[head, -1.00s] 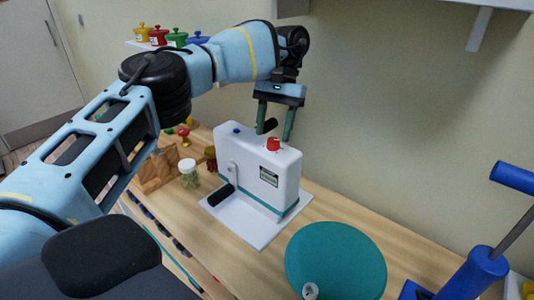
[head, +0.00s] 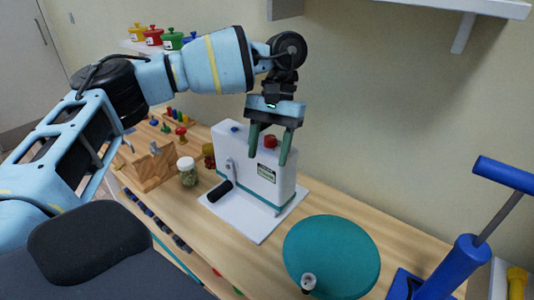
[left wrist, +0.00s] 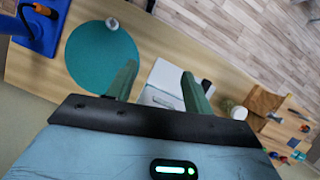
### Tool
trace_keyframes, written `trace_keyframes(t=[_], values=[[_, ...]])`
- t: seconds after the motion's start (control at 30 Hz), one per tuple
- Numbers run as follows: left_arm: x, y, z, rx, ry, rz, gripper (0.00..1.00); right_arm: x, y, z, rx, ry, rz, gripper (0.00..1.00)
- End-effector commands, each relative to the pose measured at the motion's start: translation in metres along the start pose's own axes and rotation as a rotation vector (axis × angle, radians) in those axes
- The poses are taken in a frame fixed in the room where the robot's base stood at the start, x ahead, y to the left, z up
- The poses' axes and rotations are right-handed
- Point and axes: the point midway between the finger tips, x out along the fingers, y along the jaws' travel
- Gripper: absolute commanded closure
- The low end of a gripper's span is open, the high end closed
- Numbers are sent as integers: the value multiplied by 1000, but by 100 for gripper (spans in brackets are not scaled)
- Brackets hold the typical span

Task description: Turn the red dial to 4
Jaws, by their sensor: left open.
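The red dial (head: 270,141) sits on top of the white box-shaped machine (head: 228,150), near its right end in the head view. The machine has a teal stripe, a small display and a black-handled crank (head: 220,191) on its front. My left gripper (head: 269,160) is open, fingers pointing down. In the head view the dial appears between its two green fingers; I cannot tell whether they touch it. The dial's numbers are too small to read. The left wrist view shows the open fingers (left wrist: 158,72) before the white machine (left wrist: 163,88), with the dial not visible.
A teal disc (head: 330,262) lies on the wooden table right of the machine. A blue stand with a handle (head: 458,265) is farther right. A lidded jar (head: 187,172) and wooden block (head: 150,168) stand left. A wall shelf (head: 435,8) hangs above.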

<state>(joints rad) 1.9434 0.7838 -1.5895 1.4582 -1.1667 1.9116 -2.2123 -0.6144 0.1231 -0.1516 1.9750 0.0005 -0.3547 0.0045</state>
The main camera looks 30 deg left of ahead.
Motion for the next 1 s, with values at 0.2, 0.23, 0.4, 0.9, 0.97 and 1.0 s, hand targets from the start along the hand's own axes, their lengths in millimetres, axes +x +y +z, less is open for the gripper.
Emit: trace_keyframes(t=[0.2,0.23,0.4,0.9,0.97,1.0], values=[[6,7,18,2,-1,0,48,0,-1,0,4,0,1,100],[6,8,19,1,-1,0,48,0,-1,0,5,1,1,100],[7,9,23,0,0,1,48,0,-2,0,10,1,1,100],[7,9,23,0,0,0,48,0,-2,0,9,0,1,100],[7,9,23,0,0,0,48,0,-2,0,7,0,1,100],[7,9,23,0,0,0,48,0,-1,0,6,1,1,100]])
